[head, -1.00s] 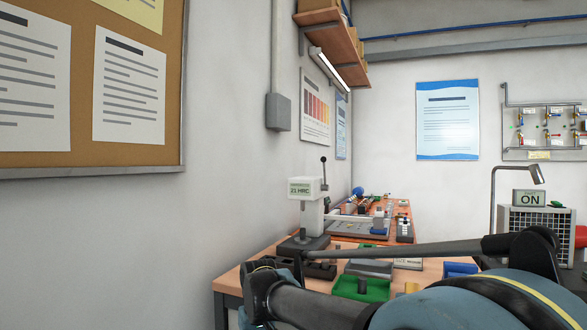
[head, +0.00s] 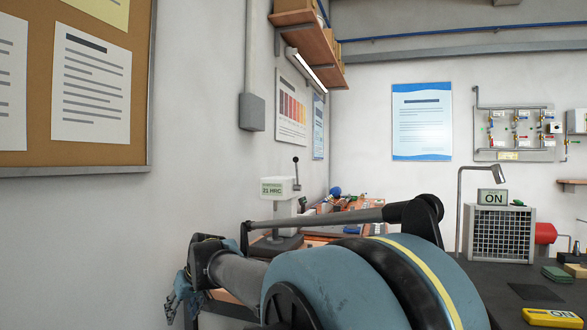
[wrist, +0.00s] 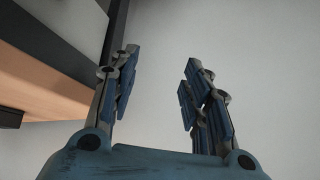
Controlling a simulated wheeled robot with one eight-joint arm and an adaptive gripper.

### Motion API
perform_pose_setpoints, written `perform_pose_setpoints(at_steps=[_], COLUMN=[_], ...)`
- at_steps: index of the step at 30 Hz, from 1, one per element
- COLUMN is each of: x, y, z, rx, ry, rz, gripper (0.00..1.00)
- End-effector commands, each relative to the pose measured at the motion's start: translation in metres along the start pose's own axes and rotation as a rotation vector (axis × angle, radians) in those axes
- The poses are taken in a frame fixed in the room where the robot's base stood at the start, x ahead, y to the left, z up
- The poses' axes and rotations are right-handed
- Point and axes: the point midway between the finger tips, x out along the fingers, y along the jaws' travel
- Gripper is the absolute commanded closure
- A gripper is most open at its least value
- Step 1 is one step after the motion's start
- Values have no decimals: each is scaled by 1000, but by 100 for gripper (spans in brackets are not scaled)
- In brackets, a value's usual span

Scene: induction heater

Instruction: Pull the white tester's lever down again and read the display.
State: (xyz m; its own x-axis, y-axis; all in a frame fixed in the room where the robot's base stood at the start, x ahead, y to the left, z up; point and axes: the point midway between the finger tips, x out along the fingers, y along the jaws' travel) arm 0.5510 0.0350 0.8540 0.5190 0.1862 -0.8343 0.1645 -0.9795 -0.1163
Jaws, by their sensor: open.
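The white tester (head: 280,188) stands on the bench, partly behind my arm. Its dark lever (head: 296,172) with a round knob points up, above the head. The tester does not show in the wrist view.
The wooden bench edge (wrist: 55,88) lies left of my fingers in the wrist view, with pale wall beyond. My arm hides most of the bench in the head view. A grille-fronted unit (head: 500,232) with an ON sign stands on a dark table at right.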

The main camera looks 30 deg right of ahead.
Motion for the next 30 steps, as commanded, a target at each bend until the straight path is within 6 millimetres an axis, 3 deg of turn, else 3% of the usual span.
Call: perform_pose_setpoints(at_steps=[1, 3, 5, 9, 12, 15, 18, 21, 25, 30], x=[-9, -23, -40, -87, -126, -167, -206, -244, -277, -297], y=[1, 5, 14, 52, 93, 142, 196, 259, 323, 370], z=[-42, -101, -150, -254, -314, -360, -391, -402, -396, -378], rx=[-6, -19, -24, -5, 34, 94, 173, 267, 394, 514], ry=[98, 246, 372, 646, 815, 948, 1042, 1090, 1075, 1007], rz=[-15, -24, -13, 75, 186, 333, 506, 693, 910, 1085], gripper=[56, 56, 56, 56, 56, 56, 56, 56, 56, 56])
